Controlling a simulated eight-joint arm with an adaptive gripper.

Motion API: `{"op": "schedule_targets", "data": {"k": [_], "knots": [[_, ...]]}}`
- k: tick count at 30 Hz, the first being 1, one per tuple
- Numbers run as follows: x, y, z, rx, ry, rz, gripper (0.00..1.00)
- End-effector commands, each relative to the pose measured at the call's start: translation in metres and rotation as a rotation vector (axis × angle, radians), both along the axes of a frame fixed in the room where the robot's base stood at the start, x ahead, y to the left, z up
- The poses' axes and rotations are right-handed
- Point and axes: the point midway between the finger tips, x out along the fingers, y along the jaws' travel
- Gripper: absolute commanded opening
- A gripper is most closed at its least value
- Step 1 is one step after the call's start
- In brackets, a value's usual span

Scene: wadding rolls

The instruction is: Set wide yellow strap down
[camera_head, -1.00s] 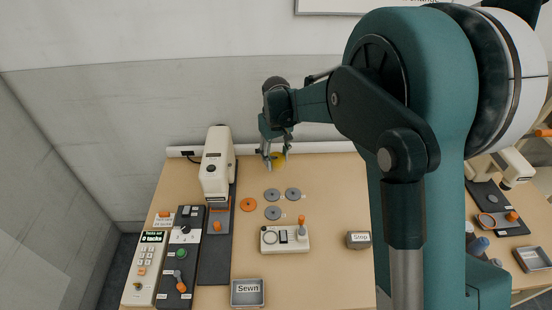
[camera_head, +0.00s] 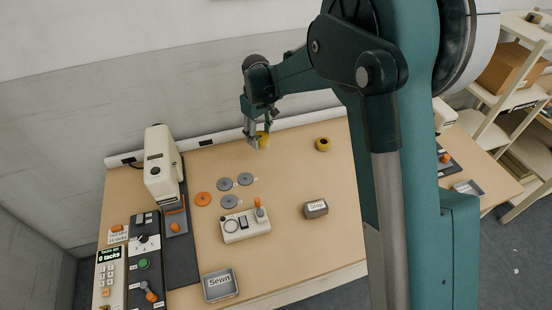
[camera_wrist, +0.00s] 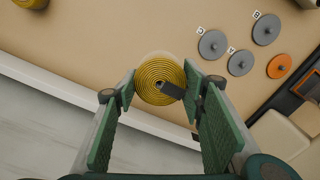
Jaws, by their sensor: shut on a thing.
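A rolled yellow strap (camera_wrist: 158,82) with a dark strap end sits between the fingers of my gripper (camera_wrist: 160,88) in the wrist view. In the head view the gripper (camera_head: 256,138) is shut on this yellow roll (camera_head: 264,140) over the back of the table, right of the grey discs; whether the roll touches the table I cannot tell. A second yellow roll (camera_head: 323,144) stands on the table further right, and it also shows at the top left corner of the wrist view (camera_wrist: 32,3).
Several grey discs (camera_head: 245,179) and an orange disc (camera_head: 203,199) lie left of the gripper. A white machine (camera_head: 160,175), a control box (camera_head: 245,226), a "Stop" block (camera_head: 316,209) and a "Sewn" tray (camera_head: 220,285) stand around. The table between the discs and second roll is clear.

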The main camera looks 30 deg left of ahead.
Motion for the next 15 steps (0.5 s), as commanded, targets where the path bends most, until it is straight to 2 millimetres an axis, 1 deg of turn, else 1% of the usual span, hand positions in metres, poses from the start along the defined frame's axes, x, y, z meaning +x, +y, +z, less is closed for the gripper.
{"op": "schedule_targets", "data": {"k": [1, 6, 10, 15], "knots": [[0.010, -0.011, 0.001, 0.000, 0.000, -0.002, 0.28], [0.031, -0.036, 0.001, 0.000, 0.000, 0.008, 0.28], [0.039, -0.046, 0.001, 0.000, 0.000, 0.012, 0.28], [0.041, -0.049, 0.001, 0.000, 0.000, 0.014, 0.28]]}}
